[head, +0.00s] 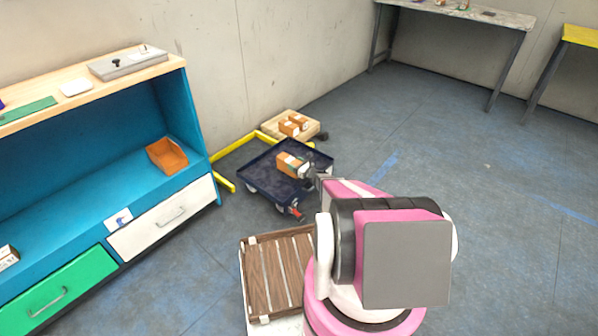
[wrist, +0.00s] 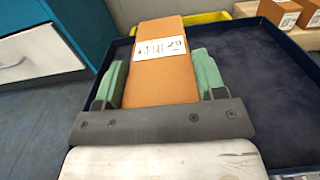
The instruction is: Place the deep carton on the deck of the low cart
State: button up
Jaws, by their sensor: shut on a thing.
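The deep carton (head: 290,165) is an orange-brown box with a white label. In the wrist view the carton (wrist: 163,75) lies between the two green fingers of my gripper (wrist: 162,85), which is shut on it. The low cart (head: 262,178) has a dark blue deck with a raised rim and small wheels. Its deck (wrist: 245,75) shows below and right of the carton in the wrist view. The carton is over the deck; I cannot tell whether it touches it. My gripper (head: 308,172) is partly hidden by my arm in the head view.
A wooden pallet (head: 280,270) lies in front of the cart. A light wooden tray (head: 275,127) with small cartons (head: 293,124) stands behind it. A yellow frame (head: 228,148) runs beside the cart. A blue shelf unit (head: 90,165) with drawers is at left. Floor at right is clear.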

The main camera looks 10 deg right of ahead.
jog(key=shift+w+d+f, duration=0.15)
jog(key=shift+d+f, duration=0.2)
jog(key=shift+d, duration=0.25)
jog(key=shift+w+d+f, duration=0.1)
jog(key=shift+d+f, duration=0.25)
jog(key=shift+d, duration=0.25)
jog(key=shift+f, duration=1.95)
jog(key=shift+f, duration=0.2)
jog(key=o, duration=1.4)
